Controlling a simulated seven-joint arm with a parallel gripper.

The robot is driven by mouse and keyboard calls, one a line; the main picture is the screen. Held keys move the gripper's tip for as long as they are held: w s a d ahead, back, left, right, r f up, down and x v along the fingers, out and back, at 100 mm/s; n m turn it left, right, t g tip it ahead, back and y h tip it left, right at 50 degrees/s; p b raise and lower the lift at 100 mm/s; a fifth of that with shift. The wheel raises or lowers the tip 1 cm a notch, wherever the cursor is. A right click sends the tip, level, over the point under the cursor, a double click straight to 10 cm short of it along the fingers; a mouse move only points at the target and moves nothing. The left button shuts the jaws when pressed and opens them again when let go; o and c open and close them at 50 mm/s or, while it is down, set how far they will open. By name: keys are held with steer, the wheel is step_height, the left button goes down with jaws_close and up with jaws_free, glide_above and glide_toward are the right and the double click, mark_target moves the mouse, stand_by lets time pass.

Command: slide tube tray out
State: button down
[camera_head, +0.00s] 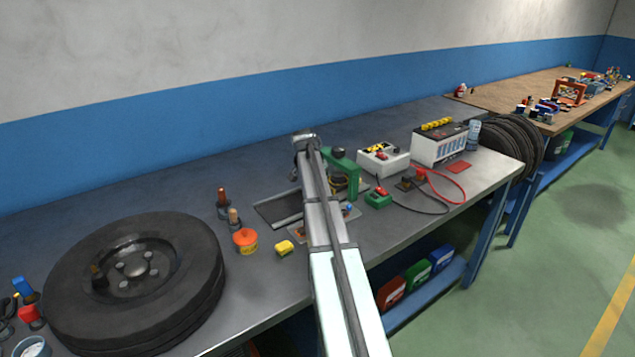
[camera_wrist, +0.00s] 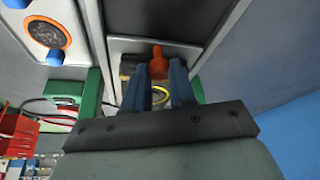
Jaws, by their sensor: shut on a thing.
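A shallow grey tray with a pale rim (camera_wrist: 125,44) shows beyond my fingers in the wrist view. An orange-red handle (camera_wrist: 158,63) lies at its near end. My gripper (camera_wrist: 158,72) has its two blue fingers closed around this handle; the exact contact is partly hidden. My gripper is hidden in the head view.
A large tyre (camera_head: 135,275) lies at the left of the bench. A white box (camera_head: 383,160), a battery (camera_head: 438,145) and red and black cables (camera_head: 440,190) crowd the right.

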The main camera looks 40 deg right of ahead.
steer(key=shift+a, duration=0.15)
steer(key=a, duration=2)
steer(key=shift+a, duration=0.1)
steer(key=c, duration=1.2)
jaws_free()
steer(key=v, duration=1.4)
steer(key=shift+f, duration=0.1)
